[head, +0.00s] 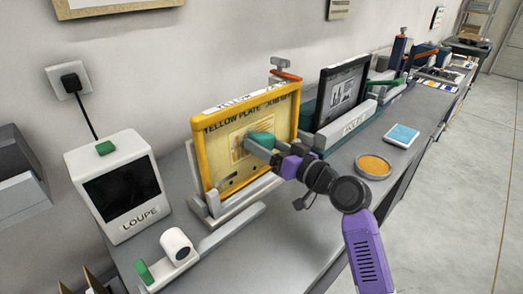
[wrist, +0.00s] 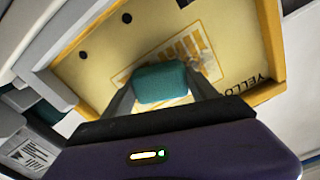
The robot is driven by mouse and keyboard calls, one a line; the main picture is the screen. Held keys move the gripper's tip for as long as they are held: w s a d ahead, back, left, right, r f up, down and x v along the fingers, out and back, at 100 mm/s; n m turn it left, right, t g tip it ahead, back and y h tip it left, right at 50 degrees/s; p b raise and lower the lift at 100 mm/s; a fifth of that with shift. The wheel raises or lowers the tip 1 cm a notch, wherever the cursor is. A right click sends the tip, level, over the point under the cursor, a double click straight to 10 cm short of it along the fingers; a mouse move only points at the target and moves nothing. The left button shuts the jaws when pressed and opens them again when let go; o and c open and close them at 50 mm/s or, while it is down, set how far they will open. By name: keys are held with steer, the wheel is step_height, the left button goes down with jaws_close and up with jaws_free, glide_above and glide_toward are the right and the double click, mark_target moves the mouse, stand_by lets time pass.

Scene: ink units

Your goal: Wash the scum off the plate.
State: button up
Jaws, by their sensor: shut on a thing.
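The yellow plate (head: 223,166) stands upright in a grey holder on the bench, its printed face towards me. It fills much of the wrist view (wrist: 98,62), where a faint greyish patch (wrist: 208,66) shows beside the orange print. My gripper (head: 262,143) is shut on a teal sponge (wrist: 162,83) and holds it in front of the plate's middle. The sponge (head: 262,138) hides part of the print. I cannot tell whether it touches the plate.
A white loupe box (head: 122,188) with a dark screen stands to the left. A dark plate (head: 343,88) stands in another holder behind. An orange round dish (head: 373,166) and a blue pad (head: 402,135) lie on the bench to the right. The floor at right is clear.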

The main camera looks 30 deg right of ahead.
mark_target(272, 132)
steer(key=shift+w+d+b, duration=0.35)
steer(key=shift+d+b, duration=0.35)
steer(key=shift+d, duration=0.25)
steer(key=shift+w+d+b, duration=0.35)
steer(key=shift+d+b, duration=0.35)
steer(key=shift+d, duration=0.3)
steer(key=shift+w+d+b, duration=0.35)
steer(key=shift+d+b, duration=0.35)
steer(key=shift+d, duration=0.25)
steer(key=shift+s, duration=0.1)
